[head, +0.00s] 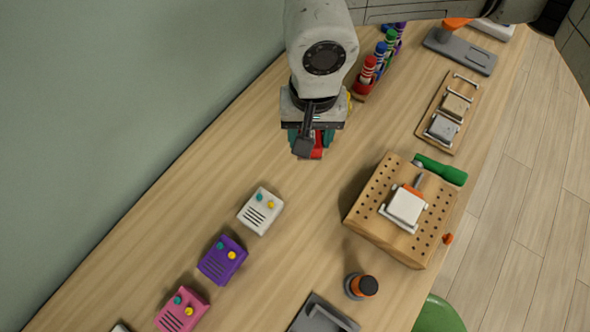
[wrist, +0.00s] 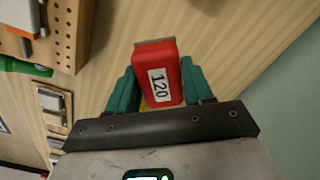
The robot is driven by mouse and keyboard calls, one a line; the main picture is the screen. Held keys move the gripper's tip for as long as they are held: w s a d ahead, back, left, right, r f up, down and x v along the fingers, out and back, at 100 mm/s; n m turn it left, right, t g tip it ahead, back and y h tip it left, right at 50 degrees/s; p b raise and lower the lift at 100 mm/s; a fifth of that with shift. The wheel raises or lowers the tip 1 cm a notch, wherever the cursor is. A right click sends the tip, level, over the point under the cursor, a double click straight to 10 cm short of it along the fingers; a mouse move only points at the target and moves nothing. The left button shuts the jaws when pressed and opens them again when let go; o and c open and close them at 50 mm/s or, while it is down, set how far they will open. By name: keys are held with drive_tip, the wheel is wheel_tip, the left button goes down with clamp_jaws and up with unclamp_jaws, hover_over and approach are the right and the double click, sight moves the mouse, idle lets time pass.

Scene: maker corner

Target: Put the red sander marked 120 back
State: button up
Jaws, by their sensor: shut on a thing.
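The red sander marked 120 (wrist: 158,62) is between the teal fingers of my gripper (wrist: 163,85) in the wrist view. My gripper is shut on it, and the label 120 reads clearly on its face. In the head view a red part of the sander (head: 317,150) shows below my gripper (head: 312,140), over the wooden bench (head: 200,180). My wrist hides most of it there. I cannot tell how high it is above the bench.
A wooden board with holes (head: 378,205) carries a white tool (head: 406,206). A green-handled tool (head: 441,169) lies beside it. White (head: 261,211), purple (head: 223,260) and pink (head: 182,309) boxes stand in a row. A wooden tray (head: 432,108) holds two blocks. Colored bottles (head: 367,72) stand at the back.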

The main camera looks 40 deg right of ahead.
drive_tip(key=s+d+m+b, duration=0.4)
drive_tip(key=s+m+b, duration=0.25)
drive_tip(key=s, duration=0.35)
drive_tip(key=p, duration=0.2)
hover_over(297, 169)
drive_tip(key=s, duration=0.1)
drive_tip(key=shift+m, duration=0.25)
wheel_tip(297, 169, down, 8)
drive_tip(key=shift+s+d+f, duration=0.1)
drive_tip(key=shift+d, duration=0.05)
drive_tip(key=shift+w+f, duration=0.3)
drive_tip(key=shift+f, duration=0.1)
drive_tip(key=f, duration=0.3)
drive_tip(key=shift+w+a, duration=0.25)
drive_tip(key=shift+w, duration=0.05)
drive_tip(key=shift+f, duration=0.4)
drive_tip(key=shift+f, duration=0.15)
drive_tip(key=o, duration=1)
